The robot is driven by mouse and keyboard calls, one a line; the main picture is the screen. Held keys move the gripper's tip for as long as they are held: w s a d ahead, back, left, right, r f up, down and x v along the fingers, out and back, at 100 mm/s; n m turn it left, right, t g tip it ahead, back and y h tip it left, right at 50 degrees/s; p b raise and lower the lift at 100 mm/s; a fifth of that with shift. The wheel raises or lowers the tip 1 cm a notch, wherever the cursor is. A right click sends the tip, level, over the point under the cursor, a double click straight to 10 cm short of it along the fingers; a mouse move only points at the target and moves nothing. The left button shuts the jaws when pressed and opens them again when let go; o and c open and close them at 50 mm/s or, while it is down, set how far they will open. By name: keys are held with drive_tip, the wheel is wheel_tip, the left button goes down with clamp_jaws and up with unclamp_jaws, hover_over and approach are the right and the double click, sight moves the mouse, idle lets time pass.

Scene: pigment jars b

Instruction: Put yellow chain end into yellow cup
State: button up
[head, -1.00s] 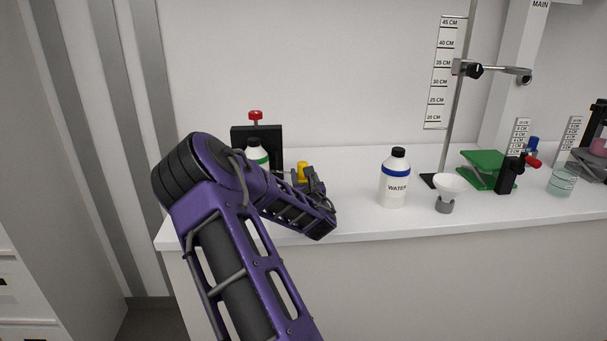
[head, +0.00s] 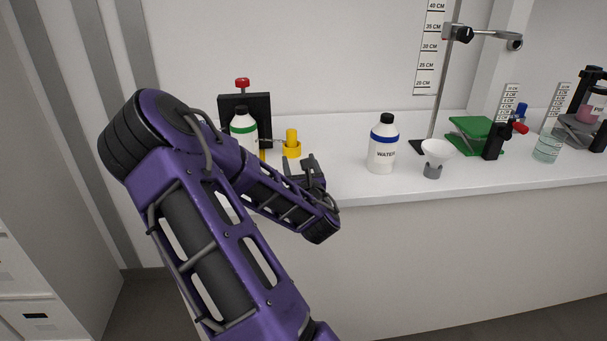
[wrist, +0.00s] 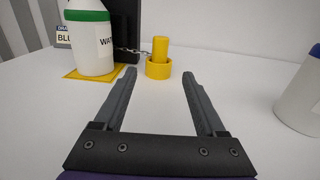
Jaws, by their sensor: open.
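The yellow cup (head: 291,151) is a short ring on the bench; it also shows in the wrist view (wrist: 158,70). A yellow cylinder (wrist: 160,48), apparently the chain end, stands upright and appears to be inside it; the head view shows it too (head: 291,136). A thin metal chain (wrist: 130,51) runs from its left side towards the black block. My gripper (head: 304,166) is open and empty, in front of the cup and apart from it. In the wrist view both fingers (wrist: 159,74) point towards the cup. The cylinder's foot is hidden by the cup wall.
A green-banded bottle (wrist: 91,40) stands on a yellow pad (wrist: 85,74) left of the cup, before a black block with a red knob (head: 242,84). A blue-banded water bottle (head: 382,145) and a funnel (head: 436,150) stand to the right. The bench between is clear.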

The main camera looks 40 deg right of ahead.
drive_tip(key=v, duration=0.6)
drive_tip(key=shift+f, duration=0.1)
idle(0.3)
